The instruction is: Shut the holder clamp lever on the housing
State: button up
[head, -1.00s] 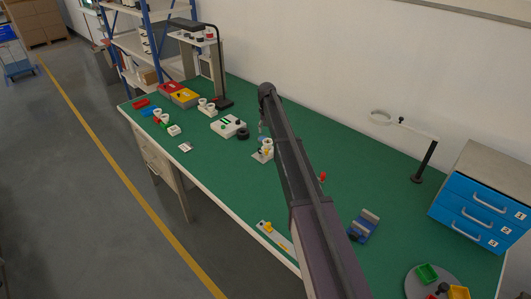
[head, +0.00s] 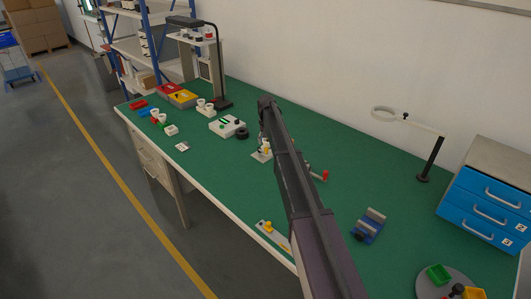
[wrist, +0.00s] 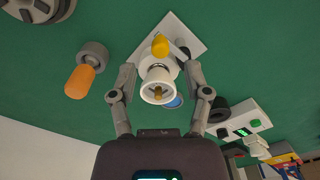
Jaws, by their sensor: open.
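A white round housing (wrist: 158,72) stands on a pale square plate (wrist: 184,32) in the wrist view, with a brass-coloured part inside its open rim. A yellow knob (wrist: 160,45) sits beside it, over the plate; I cannot tell for sure whether it is the clamp lever's end. In the head view the plate (head: 260,157) and yellow part (head: 266,150) show just left of my arm. My gripper (wrist: 160,80) is open, with one finger on each side of the housing. No contact is clear. My gripper is hidden or unclear in the head view.
An orange-handled part with a grey collar (wrist: 80,82) lies left of the housing. A white box with a green display (wrist: 240,125) and a black ring (wrist: 218,108) are at right. A blue block (head: 369,228), magnifier lamp (head: 432,160) and blue drawers (head: 485,205) stand farther right.

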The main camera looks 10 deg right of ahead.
aim_at(266, 148)
jog(key=shift+f+b, duration=1.7)
jog(key=shift+f, duration=0.3)
